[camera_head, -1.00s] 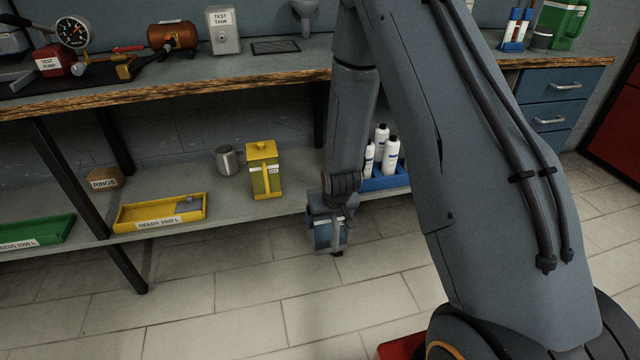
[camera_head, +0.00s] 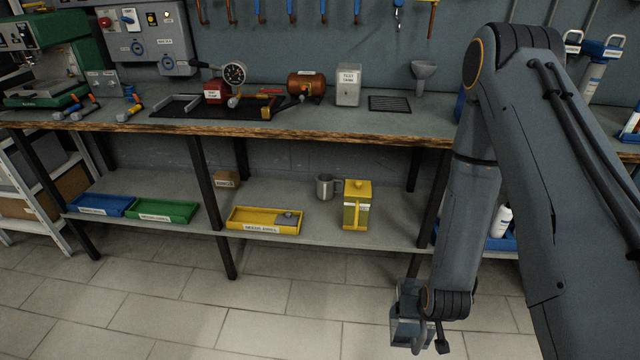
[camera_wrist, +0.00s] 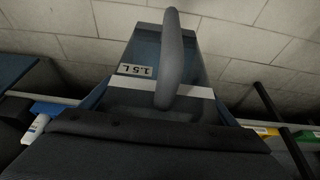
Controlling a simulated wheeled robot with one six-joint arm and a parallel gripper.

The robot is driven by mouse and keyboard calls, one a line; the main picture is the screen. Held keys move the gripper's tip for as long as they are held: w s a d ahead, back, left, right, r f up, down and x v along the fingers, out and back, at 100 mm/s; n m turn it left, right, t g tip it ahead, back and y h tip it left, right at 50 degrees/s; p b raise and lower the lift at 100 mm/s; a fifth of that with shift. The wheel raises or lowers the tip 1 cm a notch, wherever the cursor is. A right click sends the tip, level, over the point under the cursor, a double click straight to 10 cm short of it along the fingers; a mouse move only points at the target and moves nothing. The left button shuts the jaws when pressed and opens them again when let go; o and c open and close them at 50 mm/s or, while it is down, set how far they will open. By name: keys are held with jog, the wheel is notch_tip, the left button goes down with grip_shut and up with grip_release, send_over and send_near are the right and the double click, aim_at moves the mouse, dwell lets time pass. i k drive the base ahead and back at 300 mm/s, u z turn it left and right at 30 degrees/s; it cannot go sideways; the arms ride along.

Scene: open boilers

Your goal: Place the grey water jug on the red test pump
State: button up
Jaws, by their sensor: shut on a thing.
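The grey water jug (camera_wrist: 205,70) fills the middle of the wrist view, with a thick grey handle, a white band and a "1.5 L" label. My gripper (camera_head: 425,308) is shut on it. In the head view the jug (camera_head: 405,325) is a small blue-grey shape, partly hidden by the gripper, held low in front of the lower shelf. The fingertips' exact contact is hidden. The red test pump (camera_head: 213,94) stands on the bench top at the back left, with a round gauge (camera_head: 234,74) at its upper right. The jug is well apart from the pump, below and right of it.
The bench's wooden front edge (camera_head: 320,135) lies between jug and pump in height. A copper cylinder (camera_head: 305,84) and test tank (camera_head: 348,86) stand right of the pump. The lower shelf holds a yellow jug (camera_head: 352,215), metal mug (camera_head: 325,187) and yellow tray (camera_head: 240,222).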

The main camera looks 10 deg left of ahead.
aim_at(174, 109)
jog(key=k, duration=1.65)
jog(key=u, duration=1.5)
jog(key=i, duration=3.85)
jog(key=z, duration=1.45)
jog(key=k, duration=0.5)
